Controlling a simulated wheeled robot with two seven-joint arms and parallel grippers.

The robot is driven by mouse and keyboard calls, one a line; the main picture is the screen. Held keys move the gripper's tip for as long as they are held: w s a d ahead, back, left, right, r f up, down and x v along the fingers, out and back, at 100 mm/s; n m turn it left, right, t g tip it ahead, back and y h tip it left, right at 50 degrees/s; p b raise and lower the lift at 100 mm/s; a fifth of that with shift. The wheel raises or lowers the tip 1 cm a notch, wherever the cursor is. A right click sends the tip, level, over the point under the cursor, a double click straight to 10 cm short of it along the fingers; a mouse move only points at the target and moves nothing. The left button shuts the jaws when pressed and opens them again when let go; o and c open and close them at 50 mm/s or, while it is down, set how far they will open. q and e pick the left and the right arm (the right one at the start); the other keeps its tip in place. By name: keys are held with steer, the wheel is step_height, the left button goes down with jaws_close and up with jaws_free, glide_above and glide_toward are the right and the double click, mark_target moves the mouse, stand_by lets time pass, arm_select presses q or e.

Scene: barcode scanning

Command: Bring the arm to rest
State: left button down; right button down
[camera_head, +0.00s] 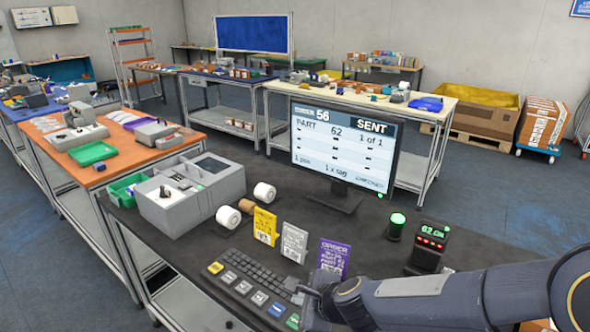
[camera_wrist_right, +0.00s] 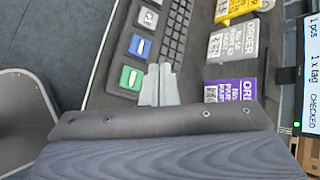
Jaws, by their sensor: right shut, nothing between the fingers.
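My right arm (camera_head: 430,298) comes in from the right edge over the front of the dark bench (camera_head: 200,262). My right gripper (camera_head: 312,290) is over the right end of the keyboard (camera_head: 250,275), partly hidden behind its own wrist in the head view. In the right wrist view its fingers (camera_wrist_right: 159,84) are together and empty, between the green key and the purple order card (camera_wrist_right: 231,91). That card (camera_head: 334,257) stands just beyond the gripper in the head view. My left arm and gripper are not in view.
A monitor (camera_head: 343,148) reading "SENT" stands at the back of the bench. A small device (camera_head: 430,248) with a green display stands right of it, beside a green-topped cylinder (camera_head: 396,226). Grey (camera_head: 293,243) and yellow (camera_head: 265,226) cards, label rolls and a grey box (camera_head: 190,196) are left.

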steer(key=s+d+r+n+y, duration=0.2)
steer(key=s+d+r+n, duration=0.7)
steer(key=d, duration=0.1)
steer(key=s+d+f+n+g+h, duration=0.1)
steer(key=s+d+n+h, duration=0.1)
steer(key=s+d+n, duration=0.2)
steer(key=s+d+f+n+g+h, duration=0.1)
steer(key=s+d+n, duration=0.3)
steer(key=s, duration=0.5)
steer(key=shift+s+d+f+h, duration=0.4)
steer(key=shift+d+f, duration=0.3)
steer(key=shift+f, duration=0.1)
